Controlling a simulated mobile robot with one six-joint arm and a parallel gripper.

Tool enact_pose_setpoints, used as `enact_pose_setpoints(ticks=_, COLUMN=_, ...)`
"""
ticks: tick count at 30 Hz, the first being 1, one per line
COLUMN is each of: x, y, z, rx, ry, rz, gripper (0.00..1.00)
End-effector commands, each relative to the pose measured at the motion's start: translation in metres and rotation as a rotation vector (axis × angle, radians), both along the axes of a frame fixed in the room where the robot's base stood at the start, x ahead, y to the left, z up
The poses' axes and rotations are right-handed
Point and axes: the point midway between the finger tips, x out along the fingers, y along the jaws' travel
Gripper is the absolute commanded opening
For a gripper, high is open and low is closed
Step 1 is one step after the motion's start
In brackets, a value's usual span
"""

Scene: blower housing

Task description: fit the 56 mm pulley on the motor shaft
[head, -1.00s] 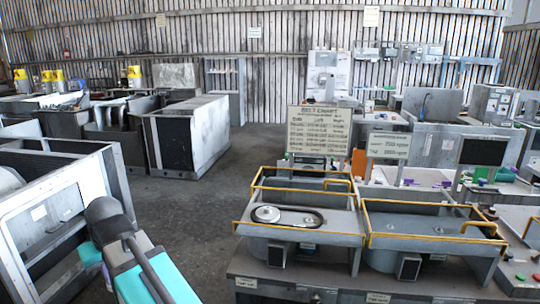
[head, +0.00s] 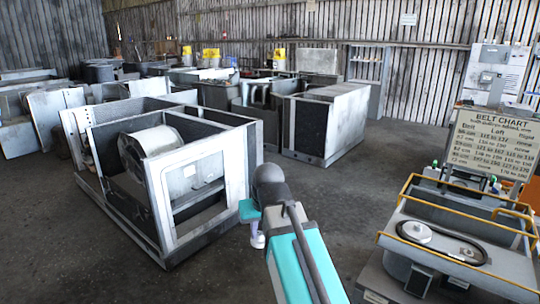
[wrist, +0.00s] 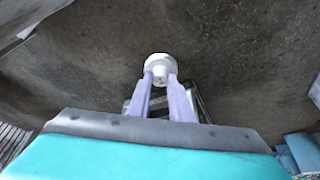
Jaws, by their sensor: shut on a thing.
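My gripper (wrist: 160,80) has two purple fingers, shut on a small whitish round part, the pulley (wrist: 158,62). The pulley's flat end and a small hub show between the fingertips in the wrist view, above dark floor. In the head view my gripper (head: 256,226) hangs below my arm, with the pale pulley (head: 258,241) at its tip. It is beside and to the right of the open blower housing (head: 208,196), apart from it. A light drum (head: 150,147) is inside the housing. I cannot make out the motor shaft.
A bench at right bears a yellow-railed tray (head: 505,262) with a belt (head: 455,240) and a light pulley wheel. A belt chart (head: 492,143) stands behind it. More grey housings (head: 335,125) stand farther back. Bare floor (head: 345,190) lies between housing and bench.

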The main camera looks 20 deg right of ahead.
Motion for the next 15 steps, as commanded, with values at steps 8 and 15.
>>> enact_pose_setpoints(ticks=8, x=0.003, y=-0.024, z=0.008, rx=0.001, ry=0.0, rz=-0.087, gripper=0.0)
enact_pose_setpoints(ticks=15, x=0.007, y=-0.095, z=0.027, rx=0.0, ry=0.0, rz=-0.35, gripper=0.0)
